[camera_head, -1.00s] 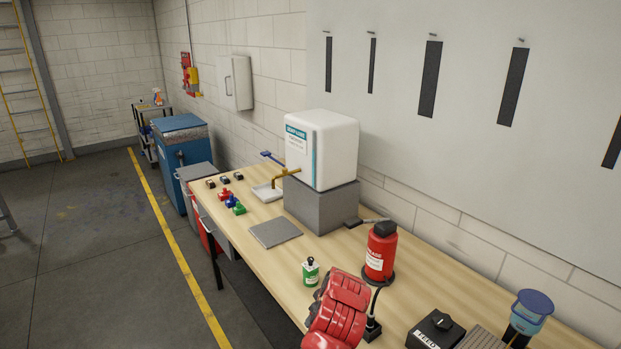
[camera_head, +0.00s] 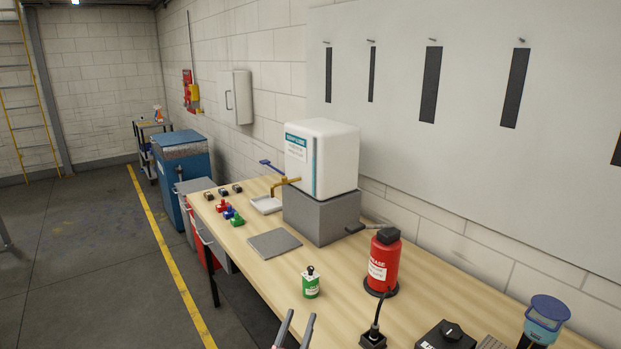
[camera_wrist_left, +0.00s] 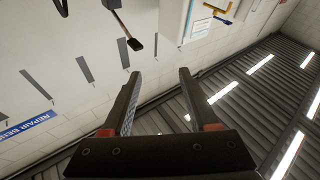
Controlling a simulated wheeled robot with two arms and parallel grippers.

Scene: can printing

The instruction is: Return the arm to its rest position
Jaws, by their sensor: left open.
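My left gripper (camera_head: 294,330) shows at the bottom edge of the head view, near the front edge of the workbench (camera_head: 265,318). Its two dark fingers are apart with nothing between them. In the left wrist view, the left gripper (camera_wrist_left: 157,95) has its fingers spread and empty, with the wall and ceiling behind them. Most of my left arm is out of the head view. My right gripper is in neither view.
A white dispenser (camera_head: 330,155) sits on a grey block (camera_head: 325,218). A grey plate (camera_head: 274,243) lies flat. Open floor (camera_head: 85,265) lies left.

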